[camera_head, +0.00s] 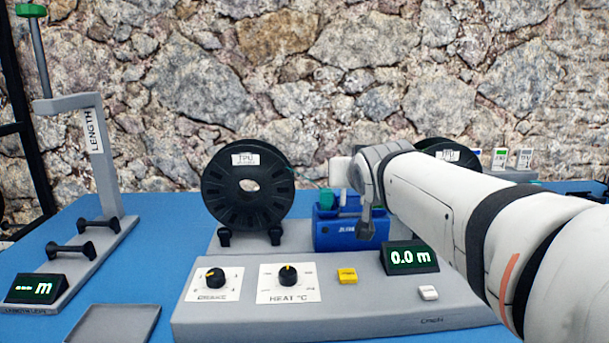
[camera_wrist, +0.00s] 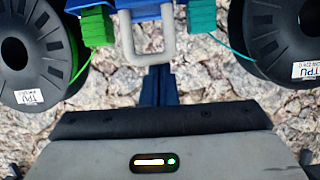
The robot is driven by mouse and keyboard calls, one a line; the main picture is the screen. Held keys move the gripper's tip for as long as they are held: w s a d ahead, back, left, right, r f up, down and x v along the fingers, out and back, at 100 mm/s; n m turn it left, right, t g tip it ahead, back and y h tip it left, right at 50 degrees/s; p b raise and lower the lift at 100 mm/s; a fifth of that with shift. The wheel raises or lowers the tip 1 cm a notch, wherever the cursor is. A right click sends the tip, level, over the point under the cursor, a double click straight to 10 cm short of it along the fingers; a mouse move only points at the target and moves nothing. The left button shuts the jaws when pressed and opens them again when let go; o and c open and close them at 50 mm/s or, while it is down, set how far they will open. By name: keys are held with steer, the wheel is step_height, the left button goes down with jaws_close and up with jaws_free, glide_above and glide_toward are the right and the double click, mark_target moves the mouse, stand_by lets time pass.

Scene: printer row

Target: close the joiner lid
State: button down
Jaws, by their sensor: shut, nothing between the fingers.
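The blue joiner (camera_head: 335,236) stands behind the grey control console in the head view. A teal block (camera_head: 327,200) shows at its top left. My gripper (camera_head: 366,230) is at the joiner's right part and hides some of it. The lid's angle is not clear, as my arm covers that side.
A black TPU spool (camera_head: 246,188) stands left of the joiner, another (camera_head: 448,152) behind my arm. The console (camera_head: 330,318) has knobs, buttons and a 0.0 m display (camera_head: 410,257). A length stand (camera_head: 92,150) and grey tray (camera_head: 114,325) are at left. A stone wall is behind.

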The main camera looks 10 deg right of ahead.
step_height(320, 180, up, 10)
steer(key=s+g+p, duration=0.1)
steer(key=p, duration=0.7)
steer(key=s+a+f+g+p, duration=0.1)
steer(key=s+g+p, duration=0.4)
steer(key=s+p, duration=0.6)
steer(key=s+a+f+n+g+y+p, duration=0.1)
steer(key=s+g+p, duration=0.4)
steer(key=s+p, duration=0.6)
steer(key=f+p, duration=0.1)
steer(key=p, duration=0.2)
steer(key=shift+a+f, duration=0.35)
steer(key=shift+a, duration=0.05)
steer(key=shift+s+a+n, duration=0.1)
steer(key=shift+a+n, duration=0.05)
steer(key=shift+n, duration=0.15)
